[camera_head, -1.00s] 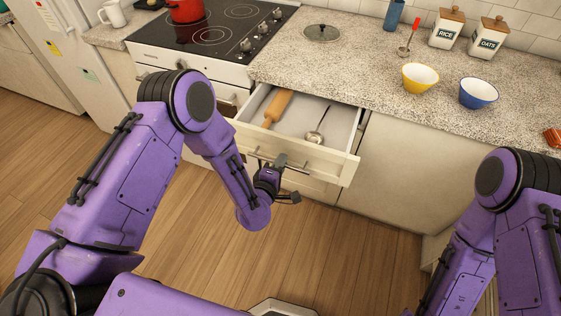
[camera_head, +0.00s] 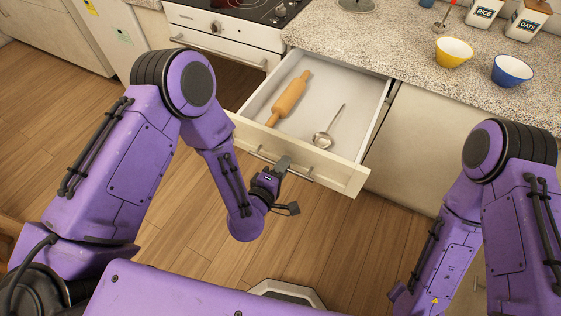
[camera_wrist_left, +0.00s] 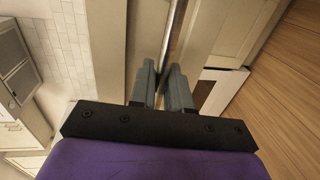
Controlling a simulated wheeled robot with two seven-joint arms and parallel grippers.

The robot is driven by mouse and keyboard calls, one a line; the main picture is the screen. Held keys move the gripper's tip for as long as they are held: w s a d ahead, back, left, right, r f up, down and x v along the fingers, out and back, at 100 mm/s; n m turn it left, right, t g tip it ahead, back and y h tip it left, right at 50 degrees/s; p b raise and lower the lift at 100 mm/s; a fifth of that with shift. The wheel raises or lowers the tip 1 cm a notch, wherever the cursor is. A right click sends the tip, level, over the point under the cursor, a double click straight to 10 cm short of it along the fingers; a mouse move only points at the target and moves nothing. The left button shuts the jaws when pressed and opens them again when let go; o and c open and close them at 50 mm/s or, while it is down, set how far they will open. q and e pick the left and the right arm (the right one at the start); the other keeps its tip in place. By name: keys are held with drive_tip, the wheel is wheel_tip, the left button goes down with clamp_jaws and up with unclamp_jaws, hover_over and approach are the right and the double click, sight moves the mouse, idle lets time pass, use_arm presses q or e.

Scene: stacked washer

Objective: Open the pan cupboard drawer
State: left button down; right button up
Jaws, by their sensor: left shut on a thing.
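The drawer (camera_head: 335,165) under the counter stands pulled out, with a rolling pin (camera_head: 289,98) and a ladle (camera_head: 326,132) lying inside. Its bar handle (camera_head: 298,174) runs along the front panel. My left gripper (camera_head: 281,165) is at the drawer front, shut on the handle. In the left wrist view, the left gripper's two fingers (camera_wrist_left: 163,88) are on either side of the metal bar handle (camera_wrist_left: 174,38). My right arm is at the lower right of the head view. Its gripper is not clearly visible.
The oven (camera_head: 222,40) with its stove top is left of the drawer. On the counter (camera_head: 400,60) stand a yellow bowl (camera_head: 453,53), a blue bowl (camera_head: 512,71) and two lidded jars. Wooden floor (camera_head: 330,225) lies open in front of the drawer.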

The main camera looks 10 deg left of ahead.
idle(0.3)
use_arm(q)
drive_tip(key=c, duration=1.3)
unclamp_jaws()
drive_tip(key=shift+s, duration=0.1)
drive_tip(key=b+v, duration=0.2)
drive_tip(key=v, duration=0.8)
drive_tip(key=shift+s, duration=0.25)
